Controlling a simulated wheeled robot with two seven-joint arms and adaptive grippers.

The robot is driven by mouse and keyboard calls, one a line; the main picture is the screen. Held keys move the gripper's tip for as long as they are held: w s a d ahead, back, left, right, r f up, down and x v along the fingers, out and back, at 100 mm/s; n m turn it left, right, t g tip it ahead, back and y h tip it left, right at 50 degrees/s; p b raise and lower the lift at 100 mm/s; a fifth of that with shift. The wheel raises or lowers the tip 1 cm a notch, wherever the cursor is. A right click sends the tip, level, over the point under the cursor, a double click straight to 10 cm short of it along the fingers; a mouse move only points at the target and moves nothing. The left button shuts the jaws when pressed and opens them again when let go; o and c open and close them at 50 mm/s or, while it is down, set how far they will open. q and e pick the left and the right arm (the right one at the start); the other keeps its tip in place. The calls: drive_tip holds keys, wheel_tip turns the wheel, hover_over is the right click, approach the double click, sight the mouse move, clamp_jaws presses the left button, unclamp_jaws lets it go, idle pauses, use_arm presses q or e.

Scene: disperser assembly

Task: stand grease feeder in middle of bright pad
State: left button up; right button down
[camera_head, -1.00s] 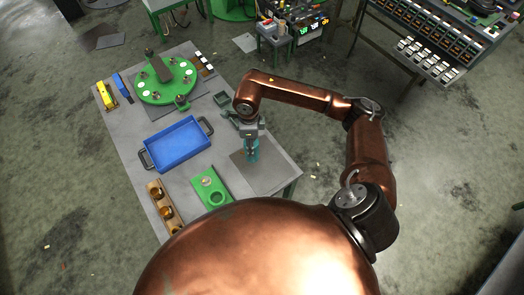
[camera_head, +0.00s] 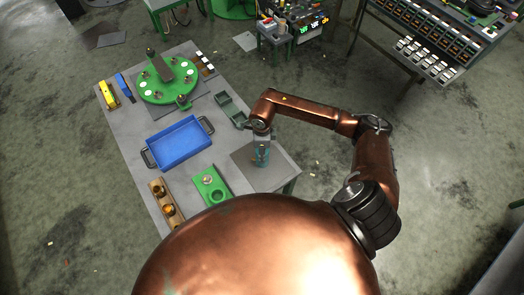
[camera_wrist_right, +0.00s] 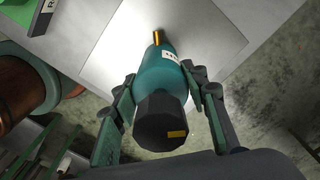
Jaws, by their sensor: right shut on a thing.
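The grease feeder (camera_head: 262,157) is a teal bottle over the grey square pad (camera_head: 274,181) at the right front of the table. In the right wrist view the feeder (camera_wrist_right: 168,78) has a black end nearest the camera and a gold tip pointing away, toward the bright pad (camera_wrist_right: 105,62). My right gripper (camera_wrist_right: 160,80) has its fingers on both sides of the teal body and is shut on it. The feeder looks roughly upright in the head view. I cannot tell whether it touches the pad. My left gripper is not in view.
A blue tray (camera_head: 180,143) lies left of the pad, and a green holder (camera_head: 211,188) with a round opening lies front left. A dark green open box (camera_head: 231,110) stands behind the pad. A green round fixture (camera_head: 168,80) is at the back. The table's right edge is close to the pad.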

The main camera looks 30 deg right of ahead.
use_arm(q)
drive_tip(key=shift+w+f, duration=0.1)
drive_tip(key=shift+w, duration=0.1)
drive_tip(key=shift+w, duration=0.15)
use_arm(e)
drive_tip(key=c, duration=1.2)
unclamp_jaws()
drive_tip(key=shift+f, duration=0.1)
drive_tip(key=shift+o, duration=0.2)
drive_tip(key=shift+r, duration=0.55)
use_arm(q)
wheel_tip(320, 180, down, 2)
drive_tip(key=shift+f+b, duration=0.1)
drive_tip(key=shift+b, duration=1.15)
use_arm(e)
wheel_tip(320, 180, up, 11)
drive_tip(key=shift+r, duration=0.1)
